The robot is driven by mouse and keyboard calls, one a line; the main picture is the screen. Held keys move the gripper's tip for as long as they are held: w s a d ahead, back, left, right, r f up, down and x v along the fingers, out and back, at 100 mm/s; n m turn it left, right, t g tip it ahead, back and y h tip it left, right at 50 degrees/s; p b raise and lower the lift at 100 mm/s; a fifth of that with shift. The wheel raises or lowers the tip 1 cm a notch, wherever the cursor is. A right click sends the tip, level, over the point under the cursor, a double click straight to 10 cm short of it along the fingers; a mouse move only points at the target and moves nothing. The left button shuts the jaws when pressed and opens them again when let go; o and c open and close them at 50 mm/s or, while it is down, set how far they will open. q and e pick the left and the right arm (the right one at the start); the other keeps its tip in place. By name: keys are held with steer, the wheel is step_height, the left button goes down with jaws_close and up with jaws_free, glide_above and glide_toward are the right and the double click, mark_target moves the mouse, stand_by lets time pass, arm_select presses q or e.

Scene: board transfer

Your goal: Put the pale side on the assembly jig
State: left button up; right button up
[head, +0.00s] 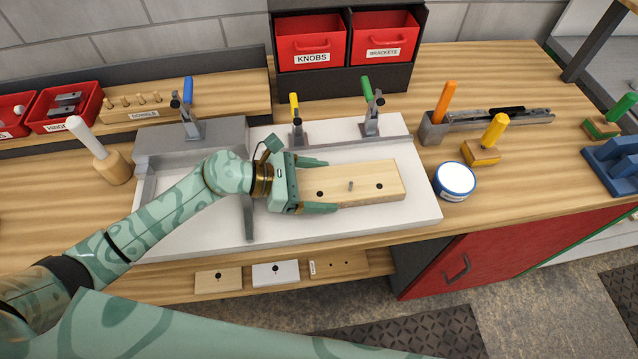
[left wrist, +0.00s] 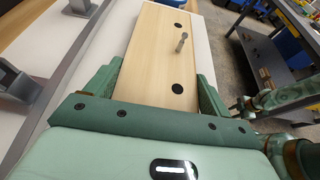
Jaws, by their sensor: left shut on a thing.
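The pale side (head: 375,178) is a light wooden board with dark round spots and a small upright metal peg. It also shows in the left wrist view (left wrist: 150,60). My left gripper (head: 320,185) is shut on its left end, one finger along each long edge. The board is over the white plate of the assembly jig (head: 415,215); I cannot tell whether it touches. The jig has a yellow-handled clamp (head: 296,120) and a green-handled clamp (head: 370,108) at its back. Part of my right arm (left wrist: 270,98) shows in the left wrist view, its jaws unclear.
Red knob and bracket bins (head: 310,42) are behind.

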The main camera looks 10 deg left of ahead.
arm_select(q)
steer(key=shift+f, duration=0.1)
steer(key=o, duration=1.1)
steer(key=shift+o, duration=0.2)
steer(key=shift+a+r, duration=0.25)
steer(key=v, duration=1)
steer(key=shift+s+a, duration=0.15)
steer(key=shift+s+a+r, duration=0.15)
steer(key=shift+a+r, duration=0.25)
steer(key=shift+a, duration=0.1)
